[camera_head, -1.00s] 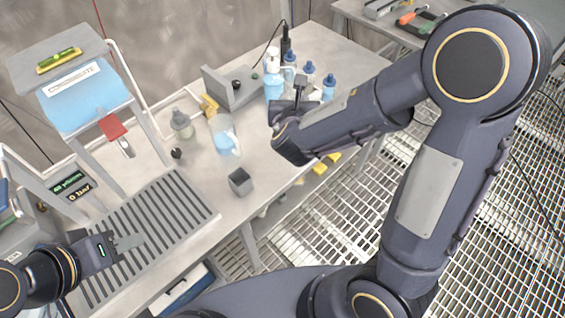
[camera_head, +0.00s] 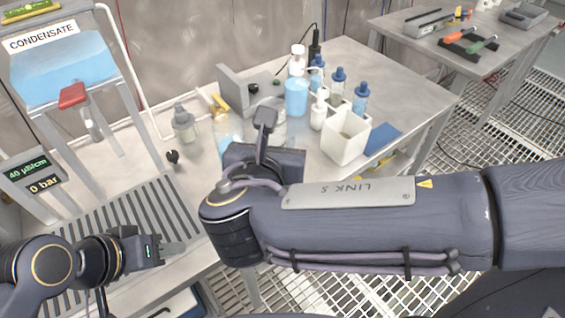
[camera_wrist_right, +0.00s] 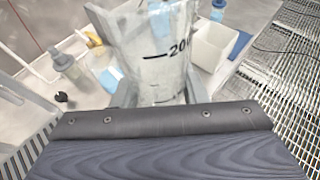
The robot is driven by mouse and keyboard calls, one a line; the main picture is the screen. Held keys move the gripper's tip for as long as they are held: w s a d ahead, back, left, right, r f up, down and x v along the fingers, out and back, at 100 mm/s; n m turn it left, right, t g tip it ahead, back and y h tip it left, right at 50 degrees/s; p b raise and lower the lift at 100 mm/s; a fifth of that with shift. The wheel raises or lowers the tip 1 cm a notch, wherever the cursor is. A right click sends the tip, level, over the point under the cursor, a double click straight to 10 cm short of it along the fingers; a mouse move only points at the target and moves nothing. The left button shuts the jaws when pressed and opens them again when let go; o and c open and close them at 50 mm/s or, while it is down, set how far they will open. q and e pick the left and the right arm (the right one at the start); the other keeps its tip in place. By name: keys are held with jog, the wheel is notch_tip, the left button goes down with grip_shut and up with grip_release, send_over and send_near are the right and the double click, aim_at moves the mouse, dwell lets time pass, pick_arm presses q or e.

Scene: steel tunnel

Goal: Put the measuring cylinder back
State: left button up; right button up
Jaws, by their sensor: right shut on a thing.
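The measuring cylinder (camera_wrist_right: 160,50) is a clear vessel with black marks and a "200" in the right wrist view. It fills the top middle there, close to the camera, and its lower end is hidden behind my gripper body. My right gripper (camera_wrist_right: 150,104) is shut on it. In the head view, my right gripper (camera_head: 265,128) is over the bench, and a clear shape (camera_head: 276,112) shows partly behind it. My left gripper (camera_head: 172,250) is over the slatted drain grid; its fingers are seen from the side, so their opening is unclear.
A clear jug (camera_head: 229,132) with blue liquid stands left of my right gripper. A blue-filled bottle (camera_head: 296,97), several blue-capped bottles, a white open box (camera_head: 345,138) and a blue pad (camera_head: 383,138) are to the right. The slatted grid (camera_head: 140,225) lies front left.

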pick_arm(q)
jog(key=shift+f+b, duration=1.15)
jog(key=shift+f, duration=0.05)
pick_arm(e)
jog(key=w+d+f, duration=0.1)
jog(key=w+f, duration=1)
jog(key=shift+d+f, duration=0.25)
jog(key=shift+f, duration=0.1)
pick_arm(q)
jog(key=shift+f, duration=0.2)
pick_arm(e)
jog(key=shift+f, duration=0.2)
jog(key=o, duration=1)
jog(key=shift+o, duration=0.2)
pick_arm(q)
jog(key=shift+r, duration=0.1)
